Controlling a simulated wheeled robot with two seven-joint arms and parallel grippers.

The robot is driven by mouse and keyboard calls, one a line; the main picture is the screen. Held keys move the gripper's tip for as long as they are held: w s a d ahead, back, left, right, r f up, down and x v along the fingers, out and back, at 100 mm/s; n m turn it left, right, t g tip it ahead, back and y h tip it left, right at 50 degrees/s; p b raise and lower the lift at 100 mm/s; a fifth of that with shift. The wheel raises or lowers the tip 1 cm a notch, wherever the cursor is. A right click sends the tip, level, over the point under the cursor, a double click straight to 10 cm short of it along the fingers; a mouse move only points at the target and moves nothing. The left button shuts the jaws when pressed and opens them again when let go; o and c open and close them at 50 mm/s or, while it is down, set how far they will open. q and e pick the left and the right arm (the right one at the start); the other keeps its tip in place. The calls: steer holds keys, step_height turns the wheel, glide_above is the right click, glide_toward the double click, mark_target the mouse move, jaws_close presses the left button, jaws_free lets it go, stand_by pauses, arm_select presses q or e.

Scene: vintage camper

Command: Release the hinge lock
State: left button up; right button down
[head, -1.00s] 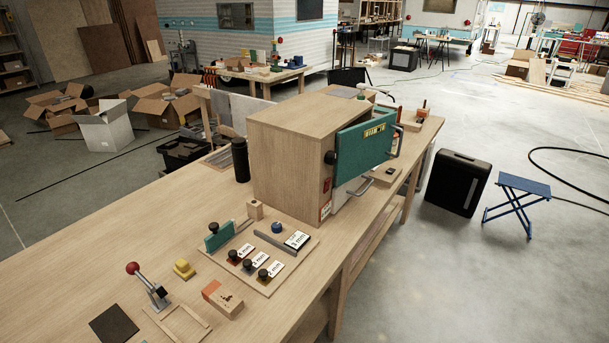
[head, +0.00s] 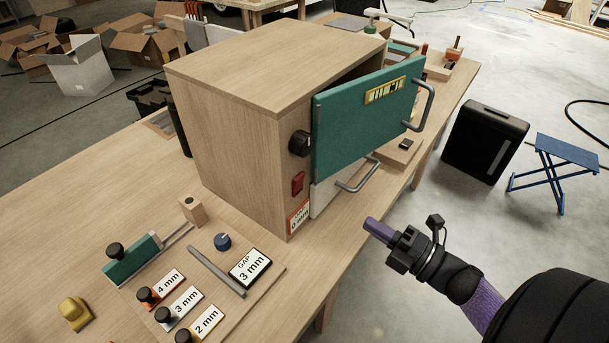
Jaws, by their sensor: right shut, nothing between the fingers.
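A wooden cabinet (head: 225,125) stands on the workbench with a teal door panel (head: 365,125) on its front, tilted and standing proud of the opening. A black round knob (head: 300,143) sits on the cabinet's front edge beside the panel's left side. A red switch (head: 297,184) is below it. I cannot tell for sure which part is the hinge lock. My right gripper (head: 372,227) is shut and empty, in front of the bench's right edge, below and right of the cabinet, touching nothing. My left gripper is out of view.
A white lower drawer front (head: 338,190) with a grey handle (head: 358,176) sits under the panel. A board with a "GAP 3 mm" card (head: 250,268) and marked black-knobbed pieces lies at front left. A black case (head: 483,142) and blue stool (head: 566,150) stand on the floor.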

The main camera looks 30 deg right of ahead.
mark_target(301, 180)
steer(key=x, duration=1.3)
steer(key=shift+w+a+r+p, duration=0.1)
steer(key=shift+w+p, duration=0.15)
steer(key=shift+p, duration=0.1)
steer(key=shift+w, duration=0.1)
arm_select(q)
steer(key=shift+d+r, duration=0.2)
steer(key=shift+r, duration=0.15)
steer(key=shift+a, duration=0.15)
arm_select(e)
steer(key=shift+w+a+r, duration=0.1)
steer(key=shift+w, duration=0.05)
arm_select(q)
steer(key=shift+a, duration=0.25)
